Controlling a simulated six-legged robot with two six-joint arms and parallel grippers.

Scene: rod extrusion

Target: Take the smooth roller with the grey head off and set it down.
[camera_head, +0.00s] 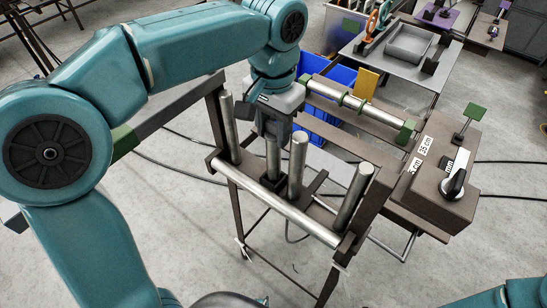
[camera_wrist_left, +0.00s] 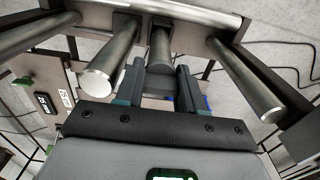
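Several smooth metal rollers stand upright on the brown frame. One roller (camera_head: 272,160) is below my left gripper (camera_head: 273,128), which points down over it. In the left wrist view this roller (camera_wrist_left: 160,48) lies between the two dark fingers of the gripper (camera_wrist_left: 160,78), with a narrow gap showing at its sides. The fingers look open. Other upright rollers are at left (camera_head: 229,128), middle (camera_head: 297,165) and right (camera_head: 353,197). My right gripper is out of view.
A long horizontal roller (camera_head: 275,203) runs along the frame's front. A control box (camera_head: 437,185) with a knob is at right. A roller with green ends (camera_head: 350,103) lies behind, near a blue bin (camera_head: 325,78). A grey table (camera_head: 390,70) stands farther back.

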